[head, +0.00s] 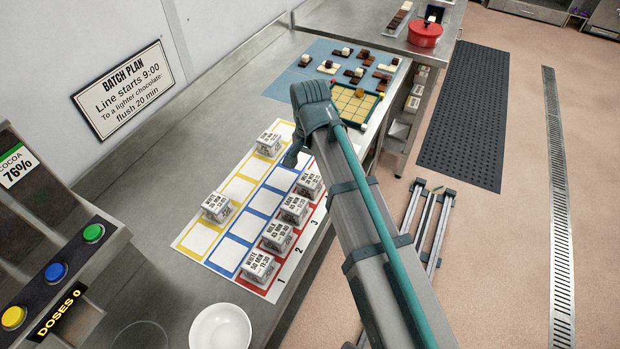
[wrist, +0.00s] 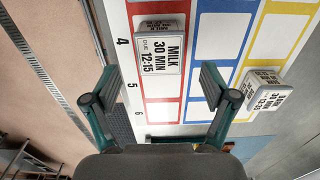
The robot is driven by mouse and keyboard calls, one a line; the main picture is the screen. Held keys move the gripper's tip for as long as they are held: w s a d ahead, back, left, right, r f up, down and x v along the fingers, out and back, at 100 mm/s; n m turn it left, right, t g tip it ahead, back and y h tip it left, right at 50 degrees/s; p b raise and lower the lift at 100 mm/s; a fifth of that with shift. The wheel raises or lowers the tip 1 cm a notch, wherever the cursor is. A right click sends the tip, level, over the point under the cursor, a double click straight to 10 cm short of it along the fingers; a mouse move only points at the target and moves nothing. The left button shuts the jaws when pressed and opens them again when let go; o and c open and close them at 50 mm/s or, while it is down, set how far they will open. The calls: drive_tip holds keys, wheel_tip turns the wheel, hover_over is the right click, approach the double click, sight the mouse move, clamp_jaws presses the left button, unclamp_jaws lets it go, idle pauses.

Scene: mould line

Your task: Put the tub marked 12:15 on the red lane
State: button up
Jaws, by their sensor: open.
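The white tub marked MILK 30 MIN 12:15 (wrist: 160,56) stands upright on the red lane (wrist: 161,111), by the number 4, in the wrist view. In the head view it is the farthest tub (head: 309,185) in the red row, partly beside my arm. My gripper (wrist: 160,82) is open and empty. Its two fingers are spread to either side, apart from the tub, which shows just beyond the fingertips. In the head view my gripper (head: 296,158) hangs over the far part of the lane mat, its fingers partly hidden.
Several other tubs stand in the red row, the nearest being a white-chocolate tub (head: 258,267). A 30 MIN tub (wrist: 266,90) and another tub (head: 217,207) stand on the yellow lane. The blue lane (head: 231,255) looks bare. A bowl (head: 220,328) sits at the near edge.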

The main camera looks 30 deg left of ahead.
sight(311, 179)
wheel_tip(311, 179, up, 6)
drive_tip(key=b, duration=0.1)
drive_tip(key=shift+d, duration=0.1)
idle(0.5)
